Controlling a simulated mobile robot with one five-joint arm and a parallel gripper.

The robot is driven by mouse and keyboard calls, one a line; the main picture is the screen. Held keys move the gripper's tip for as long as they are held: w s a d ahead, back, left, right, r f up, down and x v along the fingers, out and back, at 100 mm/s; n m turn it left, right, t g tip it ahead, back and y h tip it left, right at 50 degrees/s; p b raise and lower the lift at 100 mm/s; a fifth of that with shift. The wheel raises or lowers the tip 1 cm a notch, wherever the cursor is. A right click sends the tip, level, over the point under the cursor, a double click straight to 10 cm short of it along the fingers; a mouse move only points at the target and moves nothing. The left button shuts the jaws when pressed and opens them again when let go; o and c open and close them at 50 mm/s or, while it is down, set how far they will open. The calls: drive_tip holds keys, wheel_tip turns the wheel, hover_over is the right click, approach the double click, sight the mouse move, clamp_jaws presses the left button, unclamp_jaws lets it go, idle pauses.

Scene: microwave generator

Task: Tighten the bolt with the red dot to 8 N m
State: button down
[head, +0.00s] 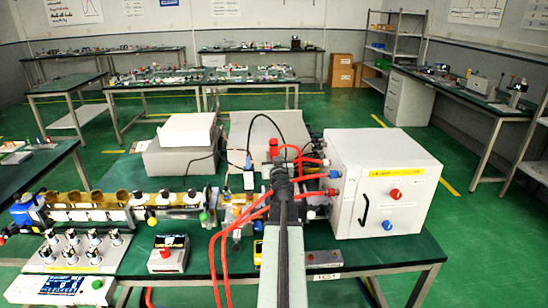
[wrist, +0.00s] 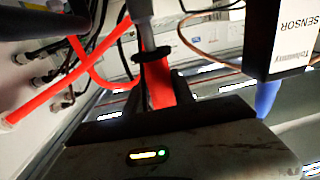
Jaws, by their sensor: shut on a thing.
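My gripper (head: 280,176) is at the far end of my arm, in front of the cluttered middle of the bench and left of the white cabinet. In the wrist view, my gripper (wrist: 153,92) is shut on a red-handled tool (wrist: 158,88) with a dark collar and a grey shaft above it. Its far end is out of view. In the head view a red part (head: 273,147) shows just above my gripper; I cannot tell whether it belongs to the tool. I cannot make out the bolt with the red dot in either view.
The white cabinet (head: 390,165) stands close on the right. Red hoses (head: 237,226) cross the bench beside my arm; a red hose (wrist: 40,93) also shows in the wrist view. A sensor box (wrist: 290,38) with a blue tip is close at the right there. Green floor (head: 480,235) lies open beyond.

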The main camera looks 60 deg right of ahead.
sight(274, 139)
drive_tip(key=shift+f+b, duration=0.8)
drive_tip(key=shift+f, duration=0.05)
idle(1.5)
idle(1.0)
wheel_tip(274, 139, up, 9)
drive_tip(key=p, duration=0.9)
drive_tip(key=shift+r, duration=0.1)
